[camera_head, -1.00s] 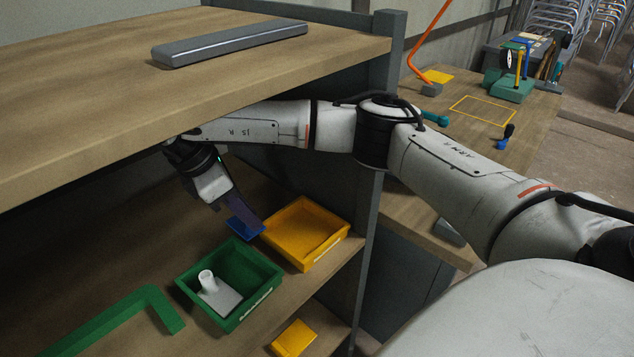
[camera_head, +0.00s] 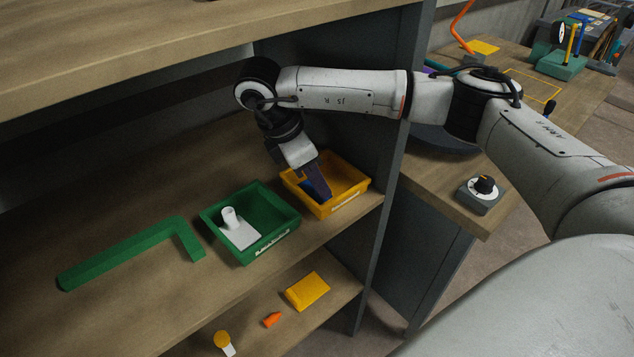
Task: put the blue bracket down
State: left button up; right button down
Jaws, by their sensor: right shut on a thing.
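The blue bracket (camera_head: 318,190) is in the jaws of my right gripper (camera_head: 315,188). The gripper points down over the yellow bin (camera_head: 351,197), and the bracket's lower part is inside the bin's outline, at its left side. The fingers hide part of the bracket. I cannot tell whether it touches the bin floor. My left gripper is not in view.
A green bin (camera_head: 282,226) with a white part (camera_head: 239,232) in it stands left of the yellow bin. A green L-shaped bar (camera_head: 115,258) lies further left on the shelf. The upper shelf (camera_head: 180,48) and a grey upright (camera_head: 392,160) bound the space.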

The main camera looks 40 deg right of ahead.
jog(key=shift+s+f, duration=0.1)
jog(key=shift+f, duration=0.05)
jog(key=c, duration=1.9)
grip_release()
jog(key=shift+r, duration=0.25)
jog(key=shift+a+r, duration=0.2)
jog(key=shift+r, duration=0.15)
jog(key=v, duration=0.3)
jog(key=shift+a+r, duration=0.1)
jog(key=shift+r, duration=0.15)
jog(key=w+a, duration=0.1)
jog(key=a, duration=0.3)
jog(key=w+a+b, duration=0.1)
jog(key=a, duration=0.3)
jog(key=w+a+b, duration=0.1)
jog(key=a, duration=0.2)
jog(key=shift+a+r, duration=0.25)
jog(key=shift+a, duration=0.15)
